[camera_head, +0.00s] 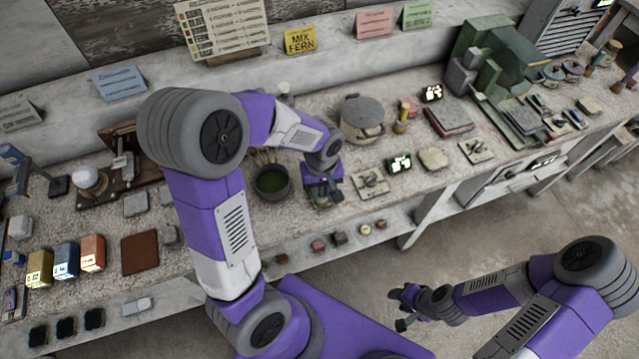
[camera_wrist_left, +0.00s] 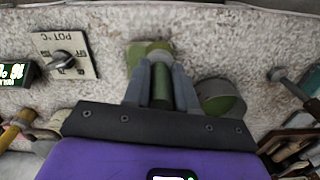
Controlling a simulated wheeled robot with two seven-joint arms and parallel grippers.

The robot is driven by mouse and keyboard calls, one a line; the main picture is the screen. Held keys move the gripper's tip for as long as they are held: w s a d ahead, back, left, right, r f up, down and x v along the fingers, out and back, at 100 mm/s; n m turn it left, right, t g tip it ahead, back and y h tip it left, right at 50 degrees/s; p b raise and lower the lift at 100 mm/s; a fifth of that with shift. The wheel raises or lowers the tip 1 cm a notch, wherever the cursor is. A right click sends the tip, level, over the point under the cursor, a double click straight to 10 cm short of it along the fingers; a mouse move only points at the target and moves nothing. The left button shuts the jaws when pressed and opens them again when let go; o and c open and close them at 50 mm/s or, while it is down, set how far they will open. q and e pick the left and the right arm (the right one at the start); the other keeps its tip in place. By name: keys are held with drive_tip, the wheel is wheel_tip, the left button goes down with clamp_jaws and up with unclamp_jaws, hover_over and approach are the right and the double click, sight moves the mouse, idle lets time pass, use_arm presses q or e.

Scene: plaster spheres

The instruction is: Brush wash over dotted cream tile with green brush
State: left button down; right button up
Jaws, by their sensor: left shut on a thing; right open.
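My left gripper (camera_head: 322,200) is low over the worktop near its front edge. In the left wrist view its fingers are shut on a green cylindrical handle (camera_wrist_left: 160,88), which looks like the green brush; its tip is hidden. A rounded cream and green piece (camera_wrist_left: 140,50) lies just beyond the fingertips; I cannot tell whether it is the dotted cream tile or whether the brush touches it. The bowl of green wash (camera_head: 270,183) stands just left of the gripper, and it also shows in the left wrist view (camera_wrist_left: 222,98). My right gripper (camera_head: 403,307) is open and empty, away from the worktop.
A dial plate (camera_head: 372,183) and a lit display (camera_head: 399,163) are right of my left gripper. Thin sticks rise behind the bowl. A brown tile (camera_head: 140,252) lies far left.

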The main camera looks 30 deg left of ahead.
use_arm(q)
drive_tip(key=shift+s+d, duration=0.3)
drive_tip(key=shift+w+a, duration=1.25)
drive_tip(key=shift+a, duration=0.2)
drive_tip(key=shift+d, duration=0.1)
drive_tip(key=shift+s+d+r+p, duration=0.6)
drive_tip(key=shift+d+r+p, duration=0.05)
drive_tip(key=shift+r+p, duration=0.1)
drive_tip(key=shift+f, duration=0.1)
